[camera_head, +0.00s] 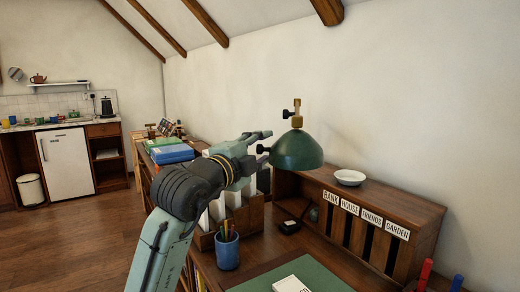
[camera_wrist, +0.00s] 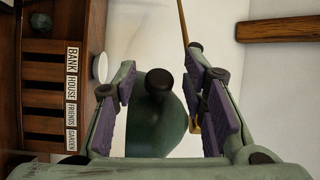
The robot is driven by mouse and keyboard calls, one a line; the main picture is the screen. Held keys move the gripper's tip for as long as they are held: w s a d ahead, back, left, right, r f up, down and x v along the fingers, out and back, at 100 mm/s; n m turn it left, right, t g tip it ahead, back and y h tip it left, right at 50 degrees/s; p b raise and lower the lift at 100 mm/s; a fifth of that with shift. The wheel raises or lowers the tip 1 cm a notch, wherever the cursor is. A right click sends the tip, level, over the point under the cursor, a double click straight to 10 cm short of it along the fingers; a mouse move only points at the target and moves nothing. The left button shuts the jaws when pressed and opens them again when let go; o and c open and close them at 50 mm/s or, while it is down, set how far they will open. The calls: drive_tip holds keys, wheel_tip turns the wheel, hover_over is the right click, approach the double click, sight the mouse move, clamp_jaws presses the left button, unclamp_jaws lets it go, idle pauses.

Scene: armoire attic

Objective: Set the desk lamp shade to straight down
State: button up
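The desk lamp's green dome shade (camera_head: 298,151) hangs in the head view with its rim facing mostly down; I cannot tell its exact tilt. A brass joint (camera_head: 297,120) with a dark knob sits above it. Another dark knob (camera_head: 262,149) sticks out from the shade's left side. My gripper (camera_head: 262,144) is just left of the shade, pointing at it. In the wrist view my gripper (camera_wrist: 161,62) is open, its purple pads wide apart. The side knob (camera_wrist: 158,82) and the shade (camera_wrist: 150,130) show between the fingers; contact cannot be told.
Below the lamp is a wooden desk organizer (camera_head: 420,212) with labelled slots and a white bowl (camera_head: 349,177) on top. A blue pen cup (camera_head: 227,252) and a green desk mat (camera_head: 325,276) are on the desk. The wall behind is bare.

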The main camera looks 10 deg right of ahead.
drive_tip(key=v, duration=1.2)
